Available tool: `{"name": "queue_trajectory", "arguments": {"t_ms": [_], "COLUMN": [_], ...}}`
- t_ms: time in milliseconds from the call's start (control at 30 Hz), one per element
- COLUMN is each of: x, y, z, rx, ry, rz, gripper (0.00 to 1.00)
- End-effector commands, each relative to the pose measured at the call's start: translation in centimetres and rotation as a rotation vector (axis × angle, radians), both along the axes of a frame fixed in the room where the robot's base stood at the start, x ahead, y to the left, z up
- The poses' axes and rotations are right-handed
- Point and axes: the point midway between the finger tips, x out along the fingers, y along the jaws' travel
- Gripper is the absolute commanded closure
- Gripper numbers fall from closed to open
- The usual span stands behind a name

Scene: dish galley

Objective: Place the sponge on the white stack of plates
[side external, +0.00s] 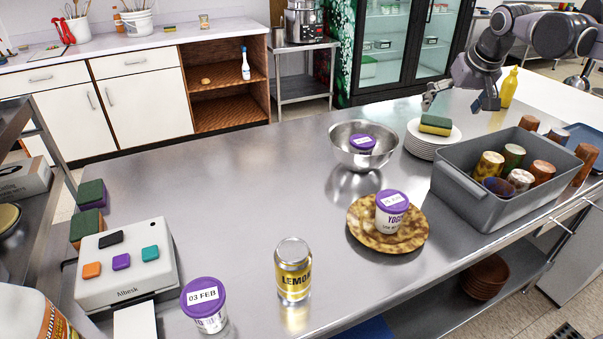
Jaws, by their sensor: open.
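A sponge (435,124), green on top and yellow below, rests on the white stack of plates (432,149) near the back right of the steel table. It lies flat on the top plate. My gripper (460,103) is above and to the right of the sponge, apart from it, with its fingers open and nothing between them. Two more sponges, dark green and purple (91,194) and green and orange (87,225), stand at the left edge of the table.
A steel bowl (345,158) holding a purple-lidded tub is left of the plates. A grey bin (475,208) with several cups stands in front right. A yellow bottle (509,88) stands behind. A brown plate (362,239) bears a yogurt tub. The table's middle left is clear.

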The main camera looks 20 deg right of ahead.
Motion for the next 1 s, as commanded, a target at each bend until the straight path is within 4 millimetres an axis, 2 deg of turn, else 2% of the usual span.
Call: {"name": "queue_trajectory", "arguments": {"t_ms": [33,267,400,533,700,800,1000], "x": [-1.8,-8.8,-13.0,-16.3,-18.8,-19.4,-19.6], "y": [1.2,5.4,7.5,8.9,10.0,10.3,10.4], "z": [-0.3,-3.0,-5.6,-8.3,-10.8,-11.5,-11.7], "rx": [-0.004,-0.022,-0.033,-0.043,-0.053,-0.056,-0.058], "ry": [-0.009,-0.053,-0.081,-0.105,-0.126,-0.132,-0.134], "rz": [0.035,0.181,0.268,0.338,0.397,0.411,0.416], "gripper": [0.0,0.0,0.0,0.0,0.0,0.0,0.0]}}
